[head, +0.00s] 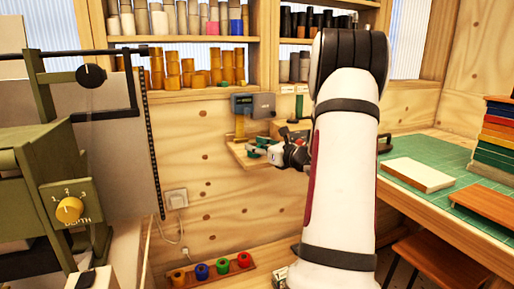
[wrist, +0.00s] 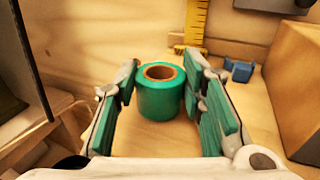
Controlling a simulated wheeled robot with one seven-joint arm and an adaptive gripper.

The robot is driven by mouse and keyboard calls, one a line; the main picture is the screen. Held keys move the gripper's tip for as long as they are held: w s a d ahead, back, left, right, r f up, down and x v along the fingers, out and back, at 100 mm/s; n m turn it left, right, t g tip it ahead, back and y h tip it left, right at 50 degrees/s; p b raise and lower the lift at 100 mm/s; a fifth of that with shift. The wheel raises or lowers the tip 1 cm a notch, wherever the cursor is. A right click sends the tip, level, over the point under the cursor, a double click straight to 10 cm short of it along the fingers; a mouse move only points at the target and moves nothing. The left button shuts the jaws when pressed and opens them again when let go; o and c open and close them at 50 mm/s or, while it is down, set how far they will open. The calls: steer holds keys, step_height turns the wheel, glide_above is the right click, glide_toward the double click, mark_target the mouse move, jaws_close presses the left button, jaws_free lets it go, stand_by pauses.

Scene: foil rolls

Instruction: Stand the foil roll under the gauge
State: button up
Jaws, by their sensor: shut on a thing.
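The foil roll is a green metallic cylinder (wrist: 161,98) with a brown hollow core, upright in the wrist view. My gripper (wrist: 163,92) has its green-padded fingers on either side of the roll and is shut on it. Whether the roll's base touches the wooden shelf below is hard to tell. The gauge (head: 253,104) is a grey box with a display above the small wall shelf in the head view. Its yellow scale (wrist: 192,24) stands behind and right of the roll in the wrist view. In the head view my gripper (head: 258,152) is over that shelf; the roll is not clear there.
A small blue object (wrist: 239,70) lies right of the scale, and a brown box (wrist: 296,90) stands further right. A bench with a green cutting mat (head: 404,152) is at the right. A green machine (head: 62,200) stands at the left. A tray of coloured spools (head: 212,272) is low down.

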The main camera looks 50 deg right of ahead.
steer(key=shift+f, duration=0.1)
steer(key=o, duration=1.1)
steer(key=shift+o, duration=0.2)
